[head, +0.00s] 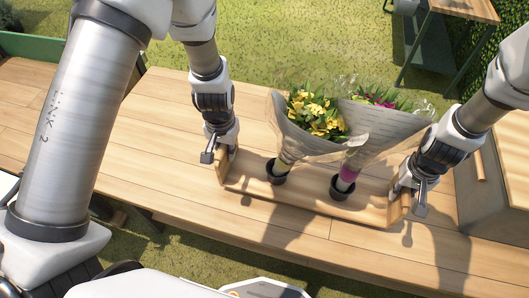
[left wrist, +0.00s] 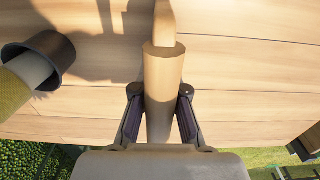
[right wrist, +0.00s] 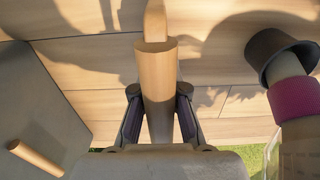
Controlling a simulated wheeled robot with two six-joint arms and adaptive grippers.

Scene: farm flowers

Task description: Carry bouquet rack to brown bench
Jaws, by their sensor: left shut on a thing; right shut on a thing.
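The bouquet rack (head: 300,194) is a long, light wooden board with a handle at each end and two dark cups. One cup (head: 276,172) holds a paper-wrapped yellow bouquet (head: 316,114); the other (head: 341,188) holds a wrapped bouquet with purple flowers (head: 378,97). My left gripper (head: 217,152) is shut on the left handle, seen in the left wrist view (left wrist: 163,75). My right gripper (head: 408,192) is shut on the right handle, seen in the right wrist view (right wrist: 156,75). The rack is over the long brown plank surface (head: 110,145); I cannot tell whether it touches.
A grey box-like piece (head: 490,205) with a wooden bar stands close to the right of the rack. A small wood-topped table (head: 465,8) stands on the grass at the back right. The planks left of the rack are clear.

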